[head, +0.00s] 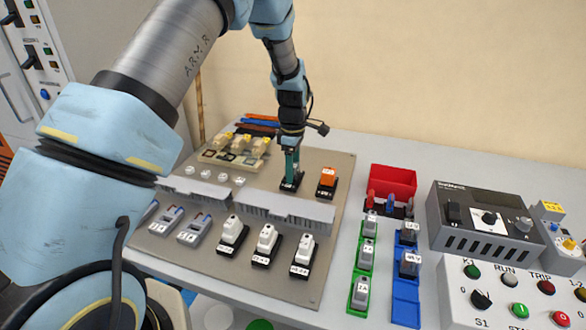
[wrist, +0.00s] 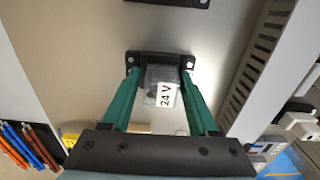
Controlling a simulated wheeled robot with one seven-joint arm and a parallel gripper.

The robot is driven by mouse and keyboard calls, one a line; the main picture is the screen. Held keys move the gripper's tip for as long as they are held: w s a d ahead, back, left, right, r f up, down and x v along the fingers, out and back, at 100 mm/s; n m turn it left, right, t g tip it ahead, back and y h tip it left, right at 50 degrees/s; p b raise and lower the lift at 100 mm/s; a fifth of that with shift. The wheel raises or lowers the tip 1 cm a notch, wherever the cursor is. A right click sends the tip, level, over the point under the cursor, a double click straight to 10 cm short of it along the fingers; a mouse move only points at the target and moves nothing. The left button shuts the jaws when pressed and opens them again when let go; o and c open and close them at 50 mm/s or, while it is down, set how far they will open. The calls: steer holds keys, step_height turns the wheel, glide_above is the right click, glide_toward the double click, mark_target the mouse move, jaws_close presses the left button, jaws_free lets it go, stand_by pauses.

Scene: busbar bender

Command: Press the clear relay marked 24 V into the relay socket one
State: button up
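The clear relay (wrist: 165,80) has a white label reading 24 V in the wrist view. It stands at a black socket (wrist: 132,58) on the beige panel, between my green fingers. My gripper (wrist: 162,76) is closed in on both sides of the relay. In the head view my gripper (head: 291,174) points straight down at the black socket (head: 290,186), left of an orange relay (head: 328,176) in its own socket. The relay itself is hard to make out there. Its pins are hidden, so I cannot tell how deep it sits.
Grey slotted ducts (head: 285,207) run in front, with several white relays (head: 267,238) before them. A red bin (head: 393,182), green rack (head: 358,297), blue rack (head: 405,300) and dark bender unit (head: 486,222) stand to the right. Coloured tools (wrist: 28,143) lie beyond the panel.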

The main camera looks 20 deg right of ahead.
steer(key=shift+o, duration=1.2)
steer(key=shift+r, duration=0.1)
step_height(320, 180, up, 11)
steer(key=b, duration=0.2)
steer(key=shift+b, duration=0.35)
steer(key=a+r+m, duration=0.2)
steer(key=a+m, duration=0.2)
steer(key=a, duration=1.4)
steer(key=s+a+m, duration=0.3)
steer(key=s+a, duration=0.2)
steer(key=a, duration=0.4)
steer(key=s+a+f+m+t, duration=0.1)
steer(key=s+a+m, duration=0.2)
steer(key=a, duration=0.6)
steer(key=s, duration=0.2)
steer(key=shift+s+a+m+t, duration=0.3)
steer(key=shift+s+a, duration=0.1)
